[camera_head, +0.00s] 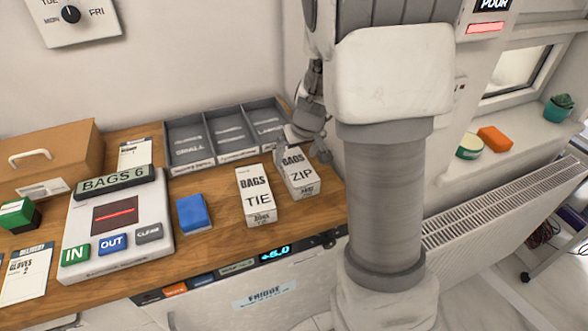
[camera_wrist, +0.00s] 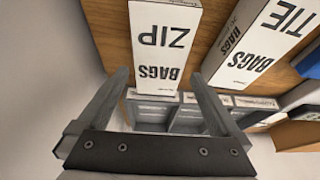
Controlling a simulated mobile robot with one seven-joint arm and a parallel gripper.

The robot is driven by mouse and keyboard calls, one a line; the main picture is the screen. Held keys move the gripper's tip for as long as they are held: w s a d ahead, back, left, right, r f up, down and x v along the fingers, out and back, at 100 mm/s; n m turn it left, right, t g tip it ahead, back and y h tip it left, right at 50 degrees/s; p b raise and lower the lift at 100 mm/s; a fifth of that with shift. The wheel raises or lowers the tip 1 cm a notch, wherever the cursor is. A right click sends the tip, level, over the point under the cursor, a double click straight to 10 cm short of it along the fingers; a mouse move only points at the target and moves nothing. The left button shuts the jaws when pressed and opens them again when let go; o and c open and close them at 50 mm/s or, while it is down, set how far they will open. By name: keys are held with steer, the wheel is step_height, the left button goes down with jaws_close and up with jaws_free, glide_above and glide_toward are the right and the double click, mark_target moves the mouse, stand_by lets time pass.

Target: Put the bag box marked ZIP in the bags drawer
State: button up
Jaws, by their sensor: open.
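The white bag box marked ZIP (camera_head: 299,182) stands on the wooden counter at its right end, just right of the white box marked BAGS TIE (camera_head: 256,199). My gripper (camera_head: 308,143) is open and empty at the far end of the ZIP box. In the wrist view the ZIP box (camera_wrist: 164,40) shows between and beyond the open fingertips (camera_wrist: 159,78); I cannot tell whether they touch it. The TIE box (camera_wrist: 255,45) is to its right there. My arm hides part of the counter's right end. I cannot make out a drawer labelled for bags.
A grey tray with three labelled compartments (camera_head: 215,157) lies behind the boxes. A blue block (camera_head: 193,213), a white panel with IN and OUT buttons (camera_head: 112,253) and a cardboard box (camera_head: 60,160) are to the left. A fridge (camera_head: 262,295) is below the counter; a radiator (camera_head: 505,205) is right.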

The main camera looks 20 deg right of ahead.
mark_target(296, 163)
steer(key=shift+s+b+x, duration=0.2)
steer(key=shift+b+x, duration=0.15)
steer(key=shift+x, duration=2)
steer(key=shift+d+f, duration=0.1)
